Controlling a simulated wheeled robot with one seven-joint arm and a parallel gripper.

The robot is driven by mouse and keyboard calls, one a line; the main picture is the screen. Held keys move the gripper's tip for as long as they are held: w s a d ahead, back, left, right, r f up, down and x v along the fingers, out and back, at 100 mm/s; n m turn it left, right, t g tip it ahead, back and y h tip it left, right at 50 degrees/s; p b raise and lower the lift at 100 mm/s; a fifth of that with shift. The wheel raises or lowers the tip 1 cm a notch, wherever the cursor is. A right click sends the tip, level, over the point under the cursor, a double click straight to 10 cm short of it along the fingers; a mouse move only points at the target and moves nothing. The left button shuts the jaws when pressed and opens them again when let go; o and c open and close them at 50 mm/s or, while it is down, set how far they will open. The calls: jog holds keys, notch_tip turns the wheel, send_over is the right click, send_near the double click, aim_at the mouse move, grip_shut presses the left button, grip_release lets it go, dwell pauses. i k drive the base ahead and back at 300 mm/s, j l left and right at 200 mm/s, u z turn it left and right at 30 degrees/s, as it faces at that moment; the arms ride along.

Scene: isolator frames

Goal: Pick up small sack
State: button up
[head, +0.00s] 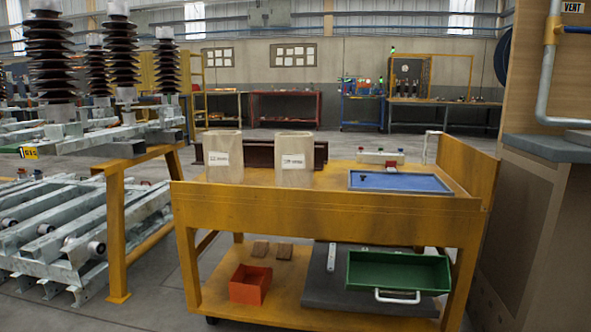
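Two pale beige sacks with white printed labels stand upright on the top of a yellow cart (340,210) in the head view. The left sack (225,174) and the right sack (294,178) stand apart, with a gap between them. They look close in size, and I cannot tell which is the small one. The label print is too small to read. My gripper is not in view.
A blue tray (400,182) lies right of the sacks, and a dark red beam (259,154) is behind them. The lower shelf holds an orange bin (250,285) and a green box (398,272). Insulator frames (60,255) stand left; a wooden cabinet (535,220) stands right.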

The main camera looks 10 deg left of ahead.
aim_at(294, 150)
jog(key=i+l+u, duration=0.2)
jog(key=i+l, duration=0.15)
jog(key=i, duration=0.3)
jog(key=i+l+u, duration=0.2)
jog(key=i+l, duration=0.25)
jog(key=i, duration=0.15)
